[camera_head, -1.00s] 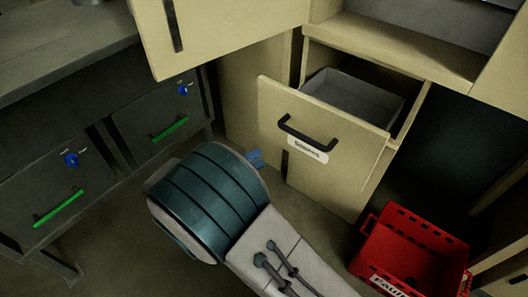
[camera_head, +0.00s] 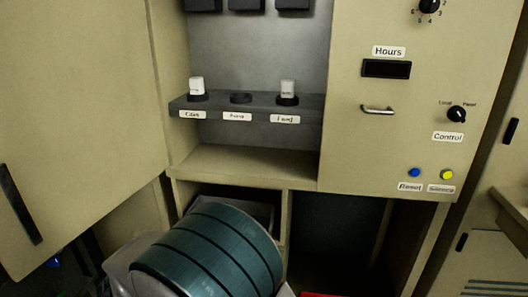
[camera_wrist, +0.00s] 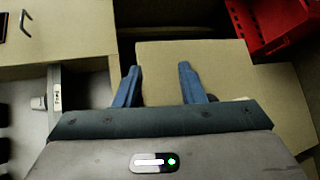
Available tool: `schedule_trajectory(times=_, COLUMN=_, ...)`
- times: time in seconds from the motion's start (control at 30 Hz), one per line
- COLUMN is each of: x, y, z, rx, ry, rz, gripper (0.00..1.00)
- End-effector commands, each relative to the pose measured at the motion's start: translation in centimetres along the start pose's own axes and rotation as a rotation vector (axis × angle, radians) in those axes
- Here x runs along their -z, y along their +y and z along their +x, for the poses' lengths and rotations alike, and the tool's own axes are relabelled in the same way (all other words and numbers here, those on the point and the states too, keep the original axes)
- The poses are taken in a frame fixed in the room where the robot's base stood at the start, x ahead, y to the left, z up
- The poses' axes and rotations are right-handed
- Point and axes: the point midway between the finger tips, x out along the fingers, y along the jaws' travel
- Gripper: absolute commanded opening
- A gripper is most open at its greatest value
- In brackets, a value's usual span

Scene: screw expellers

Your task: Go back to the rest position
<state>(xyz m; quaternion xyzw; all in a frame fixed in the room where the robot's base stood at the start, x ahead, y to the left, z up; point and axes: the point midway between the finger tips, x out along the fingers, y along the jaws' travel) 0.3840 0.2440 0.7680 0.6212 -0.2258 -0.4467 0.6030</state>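My gripper (camera_wrist: 158,85) shows in the wrist view as two blue fingers held well apart, with nothing between them. Beyond the fingers is a plain tan panel (camera_wrist: 220,70); I cannot tell whether they touch it. In the head view my teal arm link fills the bottom centre and the gripper is out of sight. The grey inside of a drawer (camera_head: 262,213) shows partly behind my arm; its front is hidden there.
A tan cabinet door (camera_head: 85,100) stands at the left of the head view. A shelf with labelled switches (camera_head: 240,103) and a control panel (camera_head: 400,145) are ahead. The red crate (camera_wrist: 268,18) is at the wrist view's upper right. A dark open bay (camera_head: 335,240) lies below the panel.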

Motion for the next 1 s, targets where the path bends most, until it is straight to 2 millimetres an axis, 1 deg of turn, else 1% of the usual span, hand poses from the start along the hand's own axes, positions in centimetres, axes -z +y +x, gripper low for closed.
schedule_trajectory(times=0.03, x=-1.5, y=3.3, z=1.7, rx=0.084, ry=-0.059, rz=0.000, gripper=0.36)
schedule_trajectory(times=0.1, x=-3.5, y=5.5, z=3.8, rx=0.203, ry=-0.125, rz=-0.004, gripper=0.36)
schedule_trajectory(times=0.17, x=-5.2, y=7.3, z=5.4, rx=0.306, ry=-0.171, rz=0.000, gripper=0.36)
schedule_trajectory(times=0.2, x=-6.5, y=8.4, z=6.2, rx=0.374, ry=-0.197, rz=0.008, gripper=0.36)
schedule_trajectory(times=0.3, x=-9.5, y=11.0, z=7.9, rx=0.541, ry=-0.246, rz=0.043, gripper=0.36)
schedule_trajectory(times=0.4, x=-12.5, y=13.4, z=9.0, rx=0.697, ry=-0.273, rz=0.100, gripper=0.36)
schedule_trajectory(times=0.53, x=-16.0, y=16.4, z=9.5, rx=0.880, ry=-0.275, rz=0.205, gripper=0.36)
schedule_trajectory(times=0.7, x=-19.8, y=20.4, z=9.3, rx=1.063, ry=-0.229, rz=0.392, gripper=0.36)
schedule_trajectory(times=0.8, x=-21.5, y=22.6, z=8.9, rx=1.132, ry=-0.183, rz=0.512, gripper=0.36)
schedule_trajectory(times=0.9, x=-22.7, y=24.3, z=8.6, rx=1.170, ry=-0.138, rz=0.617, gripper=0.36)
schedule_trajectory(times=1.0, x=-23.4, y=25.4, z=8.5, rx=1.185, ry=-0.104, rz=0.693, gripper=0.36)
